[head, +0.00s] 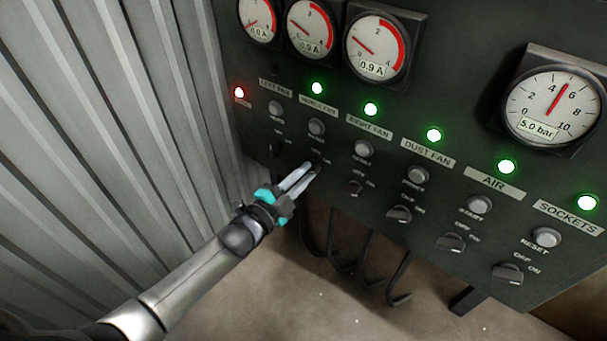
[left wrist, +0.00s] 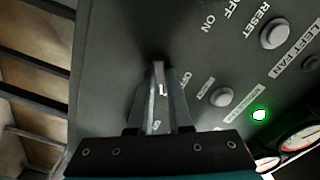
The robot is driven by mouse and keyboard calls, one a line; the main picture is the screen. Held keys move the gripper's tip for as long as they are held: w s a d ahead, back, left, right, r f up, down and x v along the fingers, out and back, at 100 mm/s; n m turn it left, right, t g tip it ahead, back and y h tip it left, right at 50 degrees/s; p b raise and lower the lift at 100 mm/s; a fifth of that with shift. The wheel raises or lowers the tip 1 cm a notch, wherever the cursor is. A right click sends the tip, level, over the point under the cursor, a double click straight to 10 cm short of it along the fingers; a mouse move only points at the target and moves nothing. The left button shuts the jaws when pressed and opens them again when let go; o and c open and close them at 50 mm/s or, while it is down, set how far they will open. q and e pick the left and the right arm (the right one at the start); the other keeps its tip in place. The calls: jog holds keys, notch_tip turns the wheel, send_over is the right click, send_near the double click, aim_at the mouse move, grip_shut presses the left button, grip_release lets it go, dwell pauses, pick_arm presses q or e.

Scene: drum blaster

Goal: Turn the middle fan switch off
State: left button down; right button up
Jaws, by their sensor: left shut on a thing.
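The dark control panel (head: 460,165) carries a row of labelled switches. My left gripper (head: 312,171) is at the switch position under the middle fan label (head: 318,107), shut on the middle fan switch; its fingers hide most of that switch. The middle fan light (head: 317,88) is lit green, and a grey button (head: 316,127) sits above the gripper. In the left wrist view the fingertips (left wrist: 158,68) meet at the panel, with the button (left wrist: 222,97) and green light (left wrist: 260,115) to their right. My right gripper is not in view.
The left fan switch (head: 277,144) and right fan switch (head: 355,188) flank the gripper closely. Dark hooks (head: 398,298) hang below the panel. A corrugated wall (head: 110,110) stands at left.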

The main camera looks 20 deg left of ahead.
pick_arm(q)
jog(key=shift+n, duration=0.3)
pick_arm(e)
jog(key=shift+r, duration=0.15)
pick_arm(q)
jog(key=shift+n+p, duration=0.55)
jog(key=shift+n, duration=1.35)
jog(key=shift+n+p, duration=0.35)
jog(key=shift+n, duration=0.15)
jog(key=n, duration=0.3)
jog(key=shift+p, duration=0.3)
jog(key=shift+n, duration=1.7)
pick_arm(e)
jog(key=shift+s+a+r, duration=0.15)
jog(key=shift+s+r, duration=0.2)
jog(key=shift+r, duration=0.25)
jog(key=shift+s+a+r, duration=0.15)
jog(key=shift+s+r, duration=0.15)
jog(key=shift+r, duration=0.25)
pick_arm(q)
jog(key=c, duration=0.8)
grip_release()
jog(key=shift+c, duration=0.2)
